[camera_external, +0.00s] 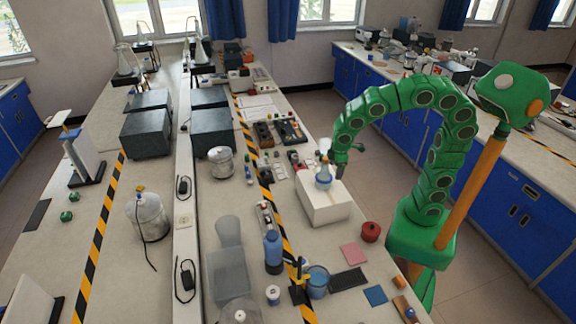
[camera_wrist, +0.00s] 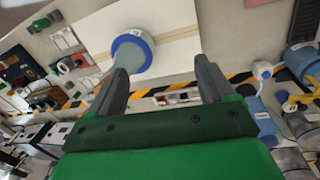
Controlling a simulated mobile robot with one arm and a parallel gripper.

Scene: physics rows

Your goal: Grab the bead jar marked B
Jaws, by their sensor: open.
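No marking B can be read in either view, so I cannot tell which container is the bead jar. A pale conical vessel with a blue ring (camera_external: 323,178) stands on a white box (camera_external: 318,204). In the wrist view, this vessel (camera_wrist: 133,50) shows a small white label, too small to read, near my left finger. My gripper (camera_external: 339,168) is beside the vessel, on its right in the external view. In the wrist view, my gripper (camera_wrist: 163,66) has its fingers wide apart with nothing held between them.
A blue bottle (camera_external: 273,252), a small labelled white jar (camera_external: 273,295) and a blue cup (camera_external: 318,282) stand toward the front. A red round container (camera_external: 371,231) is near the bench's right edge. A metal pot (camera_external: 221,162) and grey boxes (camera_external: 212,131) stand to the left.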

